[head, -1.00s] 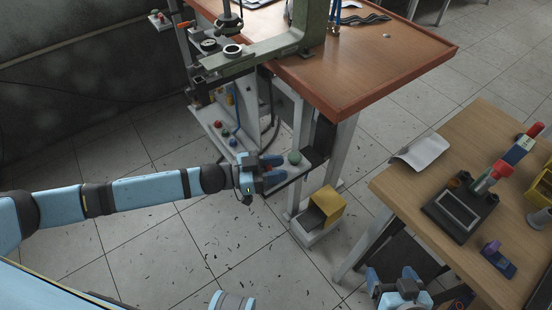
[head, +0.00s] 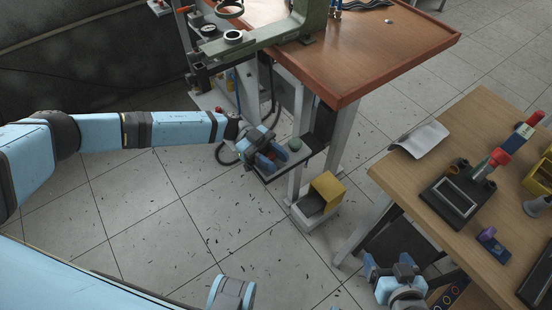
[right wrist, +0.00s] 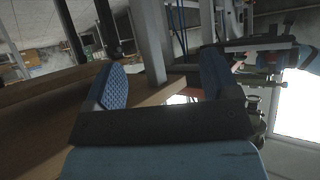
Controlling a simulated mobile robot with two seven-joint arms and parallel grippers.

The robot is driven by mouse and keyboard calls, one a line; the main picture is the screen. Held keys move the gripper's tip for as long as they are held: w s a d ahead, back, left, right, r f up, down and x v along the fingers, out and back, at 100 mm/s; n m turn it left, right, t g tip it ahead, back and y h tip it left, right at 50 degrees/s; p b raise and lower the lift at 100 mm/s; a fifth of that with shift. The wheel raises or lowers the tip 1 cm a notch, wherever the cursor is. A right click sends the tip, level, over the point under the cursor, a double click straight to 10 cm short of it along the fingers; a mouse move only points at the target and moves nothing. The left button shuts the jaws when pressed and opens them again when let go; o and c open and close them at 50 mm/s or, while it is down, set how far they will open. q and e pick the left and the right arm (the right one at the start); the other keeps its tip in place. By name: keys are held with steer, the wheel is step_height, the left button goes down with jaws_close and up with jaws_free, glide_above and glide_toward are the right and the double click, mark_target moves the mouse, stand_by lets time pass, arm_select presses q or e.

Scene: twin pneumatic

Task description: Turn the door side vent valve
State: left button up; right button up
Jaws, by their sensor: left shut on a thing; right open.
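My left gripper (head: 271,160) is by the lower frame of the press bench, left of a round green button (head: 295,144) on a dark bracket. It is shut on a small red part (head: 269,161) that shows between its blue fingers; this may be the vent valve handle, but the fingers hide most of it. My right gripper (head: 388,268) is low, beside the near edge of the wooden table. It is open and empty, and its spread fingers show in the right wrist view (right wrist: 162,88).
A bench with a red-brown top (head: 370,50) and a green press (head: 265,38) stands behind the left gripper. The wooden table (head: 420,175) holds a black fixture (head: 459,195) and tools.

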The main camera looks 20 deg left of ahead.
arm_select(q)
steer(key=shift+s+m+g+y, duration=0.1)
steer(key=shift+m+g+y, duration=0.4)
steer(key=shift+m+g, duration=0.3)
steer(key=shift+m+g+y+b, duration=0.3)
steer(key=shift+g+b, duration=0.15)
steer(key=shift+g, duration=0.15)
steer(key=shift+s, duration=0.1)
arm_select(e)
steer(key=shift+w+a+r, duration=0.15)
arm_select(q)
steer(key=shift+m+g+y, duration=0.3)
steer(key=shift+g, duration=0.1)
steer(key=o, duration=0.9)
steer(key=shift+o, duration=0.2)
steer(key=shift+a, duration=0.15)
